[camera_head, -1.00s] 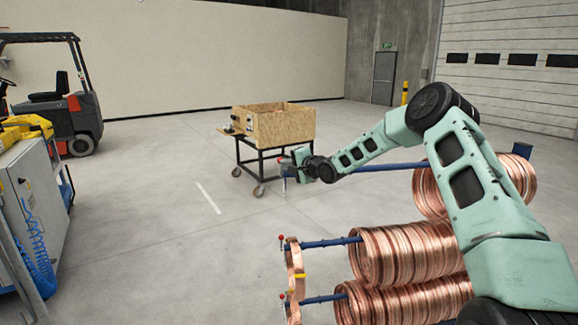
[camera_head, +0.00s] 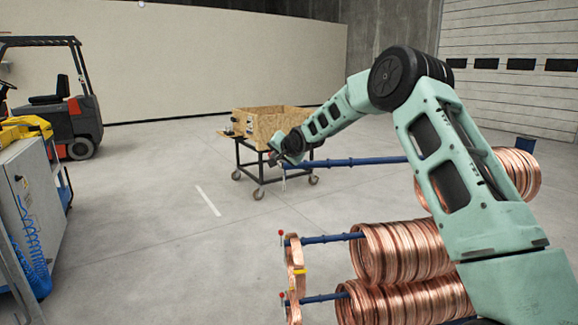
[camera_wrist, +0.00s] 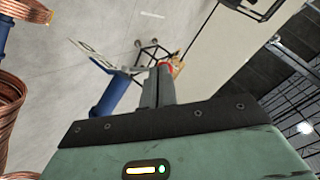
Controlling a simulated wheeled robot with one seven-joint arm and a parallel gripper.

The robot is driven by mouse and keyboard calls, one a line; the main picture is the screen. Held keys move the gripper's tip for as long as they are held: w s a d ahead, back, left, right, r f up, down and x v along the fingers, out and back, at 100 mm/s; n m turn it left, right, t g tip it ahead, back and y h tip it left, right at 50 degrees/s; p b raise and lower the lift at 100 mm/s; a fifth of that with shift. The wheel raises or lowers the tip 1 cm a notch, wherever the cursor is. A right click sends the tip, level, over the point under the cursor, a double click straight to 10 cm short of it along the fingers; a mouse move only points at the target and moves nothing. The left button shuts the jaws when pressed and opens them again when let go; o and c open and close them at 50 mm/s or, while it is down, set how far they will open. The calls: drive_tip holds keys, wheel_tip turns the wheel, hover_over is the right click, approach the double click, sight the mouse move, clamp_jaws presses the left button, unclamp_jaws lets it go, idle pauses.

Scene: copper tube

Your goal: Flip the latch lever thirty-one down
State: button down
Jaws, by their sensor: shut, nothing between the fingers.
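My gripper (camera_head: 273,157) is at the free end of the upper blue bar (camera_head: 350,162). In the wrist view its fingers (camera_wrist: 160,72) are together with nothing held between them. A red lever knob (camera_wrist: 166,63) shows right at the fingertips; whether they touch is unclear. The blue bar's end (camera_wrist: 115,95) and a pale metal latch plate (camera_wrist: 92,53) are left of the fingers. A thin pale part (camera_head: 284,183) hangs below the bar end in the head view. No number is readable on any lever.
Two lower blue bars carry copper coils (camera_head: 405,250), with red-knobbed levers (camera_head: 281,233) at their ends. A wooden crate on a wheeled cart (camera_head: 285,124) stands behind my gripper. A forklift (camera_head: 75,125) and grey cabinet (camera_head: 28,195) are left. The floor between is clear.

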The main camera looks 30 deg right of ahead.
drive_tip(key=a+n+h+b, duration=0.1)
drive_tip(key=b, duration=0.2)
drive_tip(key=w+a+f+n+g+h+b, duration=0.1)
drive_tip(key=n+h+b, duration=0.1)
drive_tip(key=b, duration=0.1)
drive_tip(key=shift+f+g, duration=0.2)
drive_tip(key=shift+g, duration=0.1)
drive_tip(key=shift+f, duration=0.1)
drive_tip(key=shift+s+d+f+b, duration=0.3)
drive_tip(key=shift+d+b, duration=0.25)
drive_tip(key=shift+d, duration=0.05)
drive_tip(key=shift+r, duration=0.1)
